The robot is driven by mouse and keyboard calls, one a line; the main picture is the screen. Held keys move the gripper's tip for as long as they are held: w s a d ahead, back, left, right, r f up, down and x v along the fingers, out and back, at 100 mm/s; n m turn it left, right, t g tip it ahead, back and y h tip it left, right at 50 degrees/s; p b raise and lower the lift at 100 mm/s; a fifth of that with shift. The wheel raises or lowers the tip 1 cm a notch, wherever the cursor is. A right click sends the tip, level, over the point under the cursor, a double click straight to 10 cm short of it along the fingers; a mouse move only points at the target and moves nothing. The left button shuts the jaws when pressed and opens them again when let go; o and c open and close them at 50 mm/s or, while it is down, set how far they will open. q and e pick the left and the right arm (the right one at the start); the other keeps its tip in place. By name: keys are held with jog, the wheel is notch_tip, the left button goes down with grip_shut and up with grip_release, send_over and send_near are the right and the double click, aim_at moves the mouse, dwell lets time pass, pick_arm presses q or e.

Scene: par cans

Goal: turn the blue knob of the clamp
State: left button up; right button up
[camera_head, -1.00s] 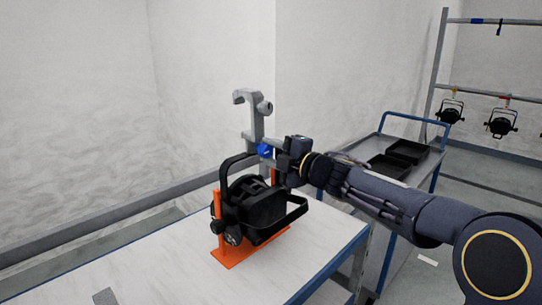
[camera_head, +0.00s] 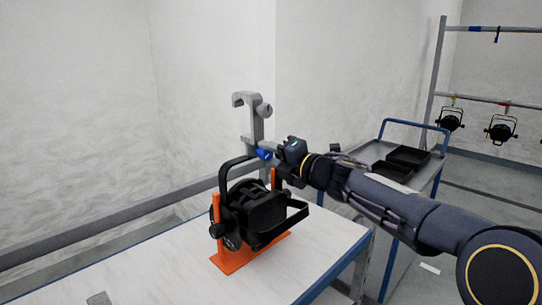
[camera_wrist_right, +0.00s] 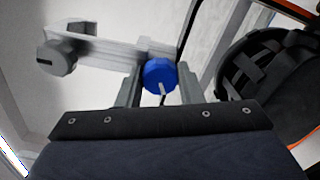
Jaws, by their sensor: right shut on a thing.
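A grey hook clamp (camera_head: 256,118) stands upright above a black par can (camera_head: 255,208), which rests in an orange stand (camera_head: 232,262) on a white-topped table. The clamp's blue knob (camera_head: 264,154) is low on its side facing me. My right gripper (camera_head: 272,150) reaches it from the right. In the right wrist view the blue knob (camera_wrist_right: 160,75), with a white mark on its face, sits between the two grey fingers (camera_wrist_right: 159,90), which are shut on it. The clamp's grey knob (camera_wrist_right: 57,58) shows at the left there. My left gripper is not in view.
A trolley (camera_head: 372,148) with black trays (camera_head: 408,157) stands behind my right arm. A rack (camera_head: 500,103) with hanging par cans (camera_head: 501,129) is at the far right. The table's left part (camera_head: 150,270) is mostly clear.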

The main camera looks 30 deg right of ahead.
jog(key=o, duration=1)
jog(key=v, duration=0.7)
jog(key=shift+s+d, duration=0.15)
jog(key=shift+s, duration=0.25)
